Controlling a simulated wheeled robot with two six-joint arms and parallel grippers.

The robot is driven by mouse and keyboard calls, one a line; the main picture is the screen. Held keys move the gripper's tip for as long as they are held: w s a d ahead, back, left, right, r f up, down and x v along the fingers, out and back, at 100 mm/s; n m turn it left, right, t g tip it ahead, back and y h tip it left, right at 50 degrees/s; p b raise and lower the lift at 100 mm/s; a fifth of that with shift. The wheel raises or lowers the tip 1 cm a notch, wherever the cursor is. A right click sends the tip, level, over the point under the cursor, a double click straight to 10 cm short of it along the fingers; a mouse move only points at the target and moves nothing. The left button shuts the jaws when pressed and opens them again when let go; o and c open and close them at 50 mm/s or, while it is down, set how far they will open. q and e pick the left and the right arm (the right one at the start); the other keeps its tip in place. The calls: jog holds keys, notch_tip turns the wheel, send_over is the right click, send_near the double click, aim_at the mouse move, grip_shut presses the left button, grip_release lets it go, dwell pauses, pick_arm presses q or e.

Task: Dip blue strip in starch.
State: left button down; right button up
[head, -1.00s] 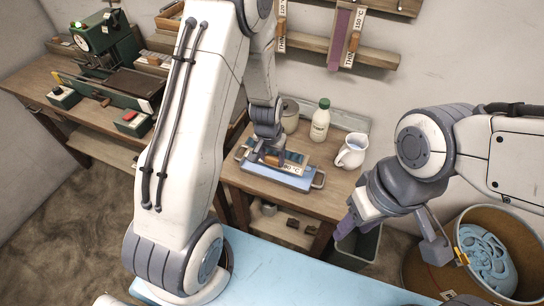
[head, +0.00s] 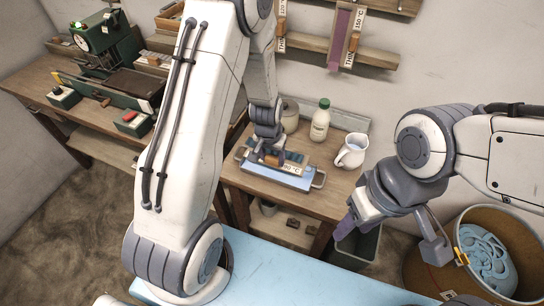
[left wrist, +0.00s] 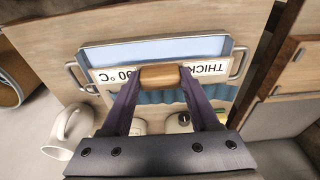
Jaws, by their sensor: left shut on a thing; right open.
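The blue strip (left wrist: 165,97) lies along the shallow tray (left wrist: 150,38) in the left wrist view, beside a white label (left wrist: 205,69) reading "THICK" and "90 °C". The metal tray (head: 316,180) has handles at both ends and holds pale blue liquid, seemingly the starch. My left gripper (left wrist: 160,78) is shut on a small wooden handle (left wrist: 160,76) at the label, low over the tray. In the head view the handle shows at the fingertips (head: 272,159). How deep the strip sits in the liquid is unclear. My right gripper (head: 348,226) is open and apart from the tray.
A white jug (head: 351,151), a bottle with a green cap (head: 320,121) and a grey jar (head: 289,114) stand close behind the tray on the wooden table. A grey bin (head: 357,246) and a round tub (head: 425,265) stand at the right. A green machine (head: 100,33) is at the left.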

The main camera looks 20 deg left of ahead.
pick_arm(q)
jog(key=shift+r, duration=0.1)
dwell(0.3)
notch_tip(320, 180, up, 5)
jog(key=p, duration=0.4)
jog(key=shift+p, duration=0.3)
